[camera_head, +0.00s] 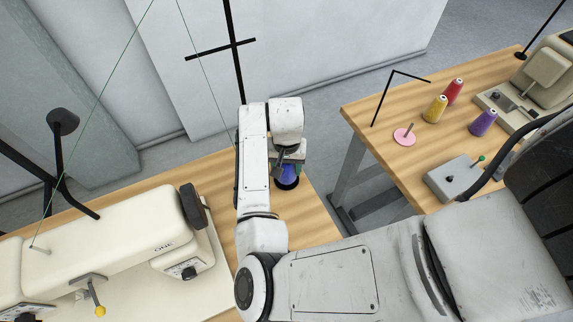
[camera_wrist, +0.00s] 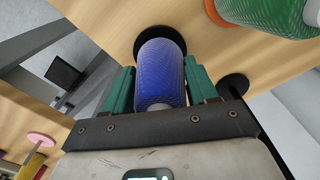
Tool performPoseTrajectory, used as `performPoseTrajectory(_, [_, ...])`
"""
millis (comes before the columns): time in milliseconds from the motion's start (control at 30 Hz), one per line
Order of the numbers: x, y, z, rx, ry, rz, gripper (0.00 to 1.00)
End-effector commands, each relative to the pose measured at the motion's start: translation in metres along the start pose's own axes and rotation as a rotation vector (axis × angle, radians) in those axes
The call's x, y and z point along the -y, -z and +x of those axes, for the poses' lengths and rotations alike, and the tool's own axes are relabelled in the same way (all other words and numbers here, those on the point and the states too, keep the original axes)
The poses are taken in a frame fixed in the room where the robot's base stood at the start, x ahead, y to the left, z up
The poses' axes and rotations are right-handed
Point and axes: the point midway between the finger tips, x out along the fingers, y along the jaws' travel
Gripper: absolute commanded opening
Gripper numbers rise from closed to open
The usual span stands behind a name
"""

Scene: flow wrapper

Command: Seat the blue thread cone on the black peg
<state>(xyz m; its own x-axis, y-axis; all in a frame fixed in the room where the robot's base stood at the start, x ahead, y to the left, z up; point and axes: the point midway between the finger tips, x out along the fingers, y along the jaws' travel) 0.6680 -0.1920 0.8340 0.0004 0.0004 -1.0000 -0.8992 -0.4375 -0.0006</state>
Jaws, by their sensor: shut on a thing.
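My gripper (camera_head: 288,160) is over the right end of the near-left table. Its teal fingers (camera_wrist: 160,72) are shut on the blue thread cone (camera_wrist: 160,68), one on each side of it. The blue cone also shows in the head view (camera_head: 287,173), partly covered by my gripper. A black disc (camera_wrist: 143,38), which looks like the base of the black peg, shows just beyond the cone's far end, on the wood; it also shows under the cone in the head view (camera_head: 288,186). The peg's pin is hidden. I cannot tell whether the cone touches the disc.
A green cone (camera_wrist: 270,14) on an orange disc (camera_wrist: 213,12) is close by. Another black disc (camera_wrist: 235,83) lies near the right finger. A cream sewing machine (camera_head: 110,248) fills the table's left. The right table holds yellow (camera_head: 435,109), red (camera_head: 454,91) and purple (camera_head: 482,122) cones.

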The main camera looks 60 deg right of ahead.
Motion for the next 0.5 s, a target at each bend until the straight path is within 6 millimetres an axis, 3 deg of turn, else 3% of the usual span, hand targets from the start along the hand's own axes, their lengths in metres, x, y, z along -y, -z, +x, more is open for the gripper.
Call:
performPoseTrajectory(167, [0.0001, 0.0000, -0.0003, 0.000, 0.000, 0.000, 0.22])
performPoseTrajectory(200, [0.0001, 0.0000, -0.0003, 0.000, 0.000, 0.000, 0.61])
performPoseTrajectory(500, [0.0001, 0.0000, -0.0002, 0.000, 0.000, 0.000, 0.87])
